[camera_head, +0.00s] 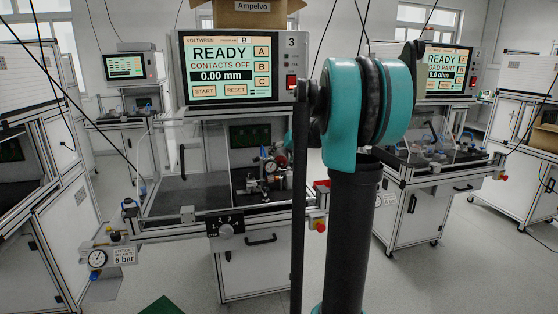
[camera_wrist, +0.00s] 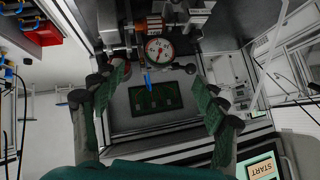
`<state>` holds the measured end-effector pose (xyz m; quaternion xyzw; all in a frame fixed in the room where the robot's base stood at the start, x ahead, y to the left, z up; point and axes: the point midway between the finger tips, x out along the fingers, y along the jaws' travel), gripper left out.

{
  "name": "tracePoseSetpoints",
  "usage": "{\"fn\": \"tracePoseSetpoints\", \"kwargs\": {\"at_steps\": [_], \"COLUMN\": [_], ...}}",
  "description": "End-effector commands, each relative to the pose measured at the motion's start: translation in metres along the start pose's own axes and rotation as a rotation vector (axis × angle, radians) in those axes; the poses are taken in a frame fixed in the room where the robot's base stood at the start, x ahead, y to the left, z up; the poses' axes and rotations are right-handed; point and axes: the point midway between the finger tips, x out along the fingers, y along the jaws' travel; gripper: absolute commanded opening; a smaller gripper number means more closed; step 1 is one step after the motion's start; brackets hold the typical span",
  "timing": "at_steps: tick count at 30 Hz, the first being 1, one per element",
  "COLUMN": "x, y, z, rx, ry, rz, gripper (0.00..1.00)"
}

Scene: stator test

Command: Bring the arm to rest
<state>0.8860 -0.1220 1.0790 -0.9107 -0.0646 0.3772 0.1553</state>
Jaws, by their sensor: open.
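My gripper (camera_wrist: 160,83) shows in the wrist view with its two green-padded fingers spread wide and nothing between them. Beyond the fingers are a white dial gauge (camera_wrist: 158,49) with a red needle and a dark green panel (camera_wrist: 157,98). I cannot tell how far they are from the fingertips. In the head view my teal and black arm stands upright right of centre and hides part of the middle station. My gripper cannot be made out there.
The middle test station has a screen (camera_head: 231,70) reading READY, CONTACTS OFF, 0.00 mm. Clear guard panels (camera_head: 172,165) surround its bench. A box (camera_head: 245,14) sits on top. A second station screen (camera_head: 443,68) is behind my arm at right. Grey floor (camera_head: 435,270) is open at lower right.

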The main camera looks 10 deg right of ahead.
Motion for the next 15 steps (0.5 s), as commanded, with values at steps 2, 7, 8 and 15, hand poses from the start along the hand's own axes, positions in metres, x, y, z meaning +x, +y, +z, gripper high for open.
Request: {"fn": "tracePoseSetpoints", "kwargs": {"at_steps": [2,7,8,15], "x": [-0.003,-0.003,-0.003,-0.005], "y": [0.000,0.000,0.000,-0.007], "z": [0.000,0.000,0.000,0.025], "rx": [0.000,0.000,0.000,-0.011], "ry": [0.000,0.000,0.000,-0.027], "rz": [0.000,0.000,0.000,0.006], "gripper": [0.72,0.72,0.72,0.72]}}
